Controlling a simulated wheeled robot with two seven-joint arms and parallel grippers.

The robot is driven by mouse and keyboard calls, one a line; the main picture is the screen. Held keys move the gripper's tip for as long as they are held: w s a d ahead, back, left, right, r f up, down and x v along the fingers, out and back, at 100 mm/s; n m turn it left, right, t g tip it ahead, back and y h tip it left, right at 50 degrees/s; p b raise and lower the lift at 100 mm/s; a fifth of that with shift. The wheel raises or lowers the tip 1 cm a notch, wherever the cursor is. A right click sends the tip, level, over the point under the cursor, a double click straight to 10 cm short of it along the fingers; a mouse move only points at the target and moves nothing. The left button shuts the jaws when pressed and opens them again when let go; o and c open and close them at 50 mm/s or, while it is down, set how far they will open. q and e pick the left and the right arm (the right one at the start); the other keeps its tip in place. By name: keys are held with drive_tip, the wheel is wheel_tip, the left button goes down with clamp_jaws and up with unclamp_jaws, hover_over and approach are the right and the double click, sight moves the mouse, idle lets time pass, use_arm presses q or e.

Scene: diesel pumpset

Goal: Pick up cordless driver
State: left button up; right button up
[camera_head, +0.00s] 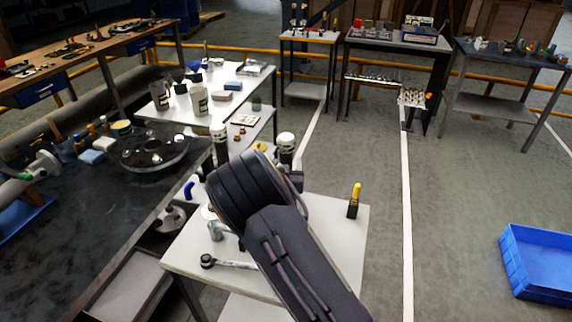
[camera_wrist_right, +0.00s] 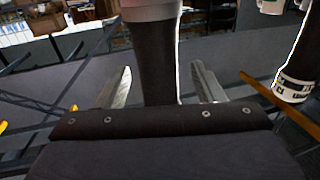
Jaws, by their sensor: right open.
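I cannot single out the cordless driver with certainty. A small upright yellow and black item (camera_head: 354,201) stands near the right edge of the white table; its kind is unclear at this size. My right arm reaches over that table, and its wrist hides most of the gripper in the head view. In the right wrist view my right gripper (camera_wrist_right: 163,88) is open. A dark upright cylinder with a pale collar (camera_wrist_right: 155,55) shows between its fingers, with gaps on both sides. I cannot tell how deep it sits between them. My left gripper is out of view.
The white table (camera_head: 345,240) also holds a ratchet wrench (camera_head: 228,263) and a grey fitting (camera_head: 215,231). Dark cylinders with white tops (camera_head: 220,137) stand behind my wrist. A dark bench (camera_head: 110,225) lies left. A blue crate (camera_head: 540,265) is on the right floor.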

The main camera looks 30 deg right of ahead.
drive_tip(key=x, duration=0.3)
drive_tip(key=shift+w+d, duration=0.1)
drive_tip(key=shift+c, duration=0.2)
drive_tip(key=shift+r, duration=0.15)
clamp_jaws()
wheel_tip(320, 180, up, 18)
drive_tip(key=shift+p, duration=0.35)
idle(0.4)
